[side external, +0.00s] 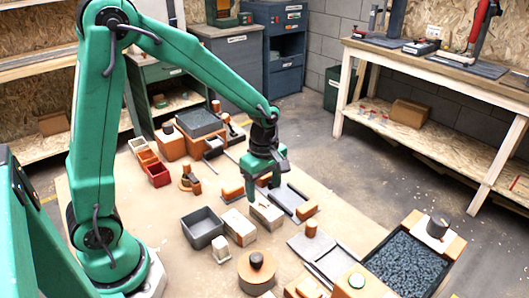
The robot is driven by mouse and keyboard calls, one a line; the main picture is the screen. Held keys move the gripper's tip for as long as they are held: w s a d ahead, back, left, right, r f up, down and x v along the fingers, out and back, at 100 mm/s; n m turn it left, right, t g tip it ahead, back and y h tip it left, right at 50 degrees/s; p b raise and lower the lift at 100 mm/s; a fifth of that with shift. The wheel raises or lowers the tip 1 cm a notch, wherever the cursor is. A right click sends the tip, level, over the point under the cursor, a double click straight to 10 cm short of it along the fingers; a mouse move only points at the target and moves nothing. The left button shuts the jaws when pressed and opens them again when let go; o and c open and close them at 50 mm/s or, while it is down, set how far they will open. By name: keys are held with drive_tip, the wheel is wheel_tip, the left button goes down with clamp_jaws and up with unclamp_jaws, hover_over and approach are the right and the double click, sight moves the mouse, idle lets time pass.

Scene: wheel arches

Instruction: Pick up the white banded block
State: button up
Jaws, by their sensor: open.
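My green gripper (264,184) points down over the middle of the table. Its jaws are open and I see nothing held in them. A whitish block (267,215) with a thin dark reddish mark on top lies just below and in front of the fingers, apart from them as far as I can tell. A second whitish block (239,228) lies to its left and nearer the camera. Which one is the banded block is too small to tell. An orange block (232,190) is left of the fingers, and another orange piece shows partly hidden behind them.
A grey open box (203,227) stands left of the whitish blocks. A dark flat tray (291,200) and an orange block (307,209) are to the right. A round wooden piece (256,273) is in front. A bin of dark gravel (405,264) stands at the right.

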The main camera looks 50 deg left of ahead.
sight(264, 206)
drive_tip(key=shift+f, duration=1.1)
drive_tip(key=shift+d+f, duration=0.15)
drive_tip(key=shift+f, duration=2.45)
drive_tip(key=c, duration=1.1)
